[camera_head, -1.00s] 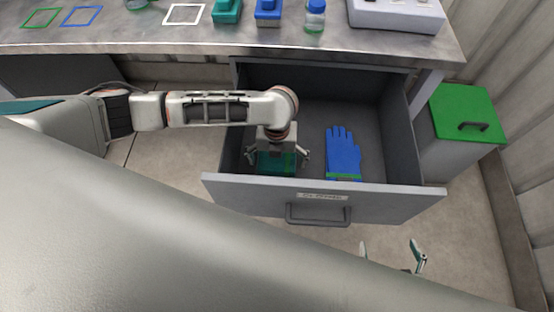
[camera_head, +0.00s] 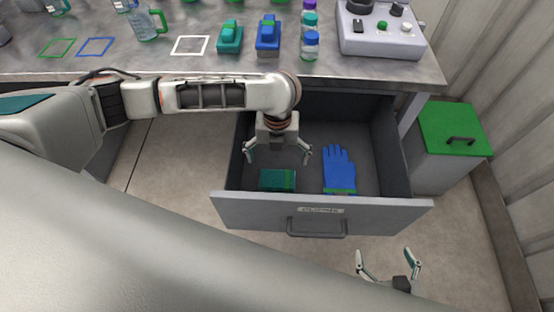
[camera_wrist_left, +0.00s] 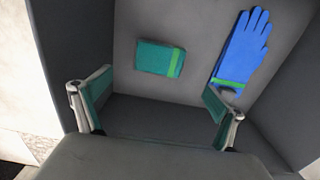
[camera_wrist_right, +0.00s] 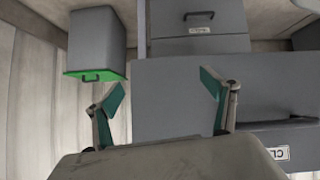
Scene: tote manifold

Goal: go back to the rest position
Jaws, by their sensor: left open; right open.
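My left gripper (camera_head: 278,155) is open and empty above the open drawer (camera_head: 324,213). Below it a teal block-like item with a green stripe (camera_head: 276,180) lies on the drawer floor, apart from the fingers. In the left wrist view the same teal item (camera_wrist_left: 158,59) lies beyond the open fingertips (camera_wrist_left: 157,90). My right gripper (camera_head: 388,264) is open and empty, in front of the drawer at the lower right. The right wrist view shows its spread fingers (camera_wrist_right: 164,88) with nothing between them.
A blue glove (camera_head: 339,168) lies in the drawer beside the teal item. A grey bin with a green lid (camera_head: 455,130) stands right of the drawer. The workbench (camera_head: 380,69) above holds bottles, small blue and teal items, a control box (camera_head: 381,37) and outlined squares.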

